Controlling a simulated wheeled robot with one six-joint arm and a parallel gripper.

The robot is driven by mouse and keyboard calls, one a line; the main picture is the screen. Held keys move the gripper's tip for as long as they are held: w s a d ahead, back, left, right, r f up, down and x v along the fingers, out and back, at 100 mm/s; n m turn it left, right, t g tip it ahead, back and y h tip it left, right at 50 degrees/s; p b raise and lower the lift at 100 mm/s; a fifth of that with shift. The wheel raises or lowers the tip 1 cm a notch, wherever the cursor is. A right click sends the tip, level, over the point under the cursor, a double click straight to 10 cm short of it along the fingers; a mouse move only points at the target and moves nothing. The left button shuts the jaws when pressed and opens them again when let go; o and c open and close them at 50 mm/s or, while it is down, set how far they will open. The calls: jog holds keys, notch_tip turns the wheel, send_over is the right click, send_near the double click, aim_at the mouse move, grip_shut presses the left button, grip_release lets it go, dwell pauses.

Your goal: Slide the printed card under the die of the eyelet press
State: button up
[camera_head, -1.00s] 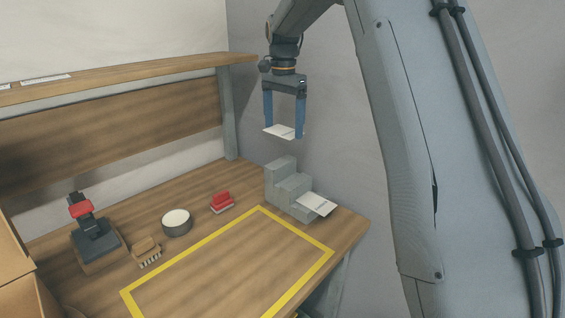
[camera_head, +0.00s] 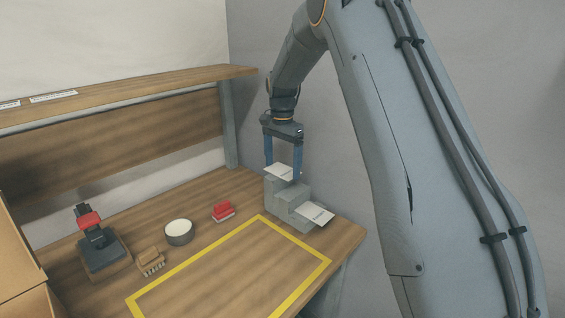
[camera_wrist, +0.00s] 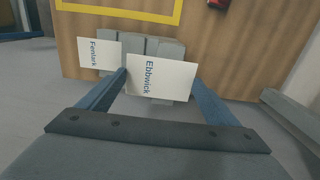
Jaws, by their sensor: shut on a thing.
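My gripper (camera_head: 284,170) is shut on a white printed card (camera_head: 280,173) at the top step of a grey stepped stand (camera_head: 292,193). I cannot tell whether the card touches the step. In the wrist view the held card (camera_wrist: 161,77) reads "Ebbwick" and spans between the blue fingers. A second white card (camera_head: 315,214) lies on the stand's lowest step; in the wrist view this second card (camera_wrist: 98,53) seems to read "Fentark". A dark press with a red head (camera_head: 96,237), apparently the eyelet press, stands at the far left of the bench; its die gap is too small to make out.
A yellow outlined rectangle (camera_head: 198,262) on the wooden bench is empty. A brush (camera_head: 151,261), a round tin (camera_head: 179,232) and a red item (camera_head: 222,211) stand between press and stand. A shelf (camera_head: 130,88) runs above the back; a cardboard box (camera_head: 20,250) is at left.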

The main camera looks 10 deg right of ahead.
jog(key=shift+f, duration=0.4)
jog(key=o, duration=0.9)
jog(key=shift+r, duration=0.15)
